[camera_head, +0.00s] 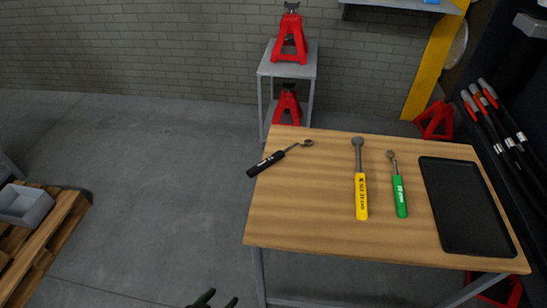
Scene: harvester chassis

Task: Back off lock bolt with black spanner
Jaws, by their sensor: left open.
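A black-handled spanner (267,164) lies on the wooden table (300,210) at its left edge, with the handle reaching out over the edge and its grey ring head pointing right and away. My left gripper (217,302) shows only at the bottom edge of the head view, with dark fingers apart and nothing between them. It is well below and left of the spanner, clear of the table. My right gripper is out of view. No lock bolt can be made out in this view.
A yellow-handled tool (361,195), a green-handled tool (399,195) and a black tray (465,205) lie on the table. Red jack stands (290,40) sit on a grey shelf behind. A wooden pallet (45,235) with a grey bin (24,204) is at left. Open floor lies between.

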